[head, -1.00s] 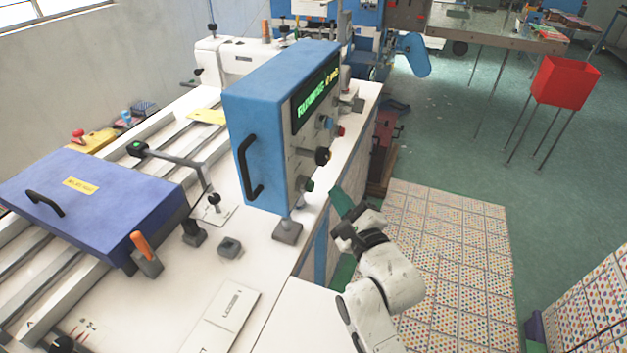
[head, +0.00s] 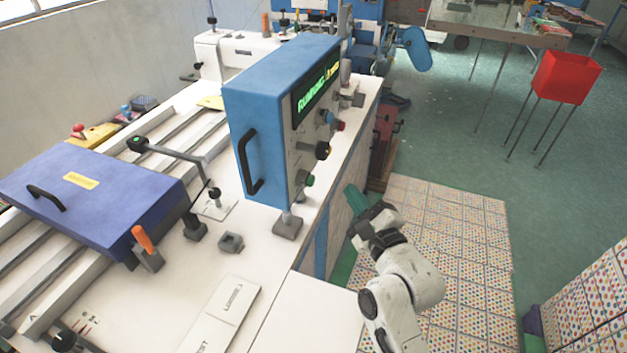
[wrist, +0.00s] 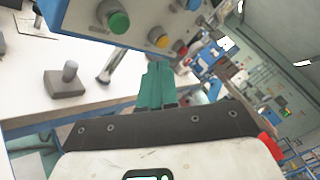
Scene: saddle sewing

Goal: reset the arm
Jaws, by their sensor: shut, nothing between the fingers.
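My gripper (head: 355,198) is at the right of the machine table in the head view, with green fingers on a white arm. In the wrist view its green fingers (wrist: 156,86) are together, with nothing held between them. It is apart from the blue control box (head: 270,130), to the right of and a little below the box's knobs. In the wrist view the box's green knob (wrist: 119,22) shows above and left of the fingertips.
The white table (head: 280,262) carries a purple-blue cover (head: 100,210) with a black handle and an orange-handled clamp (head: 143,242). A red bin (head: 566,78) stands on thin legs at the back right.

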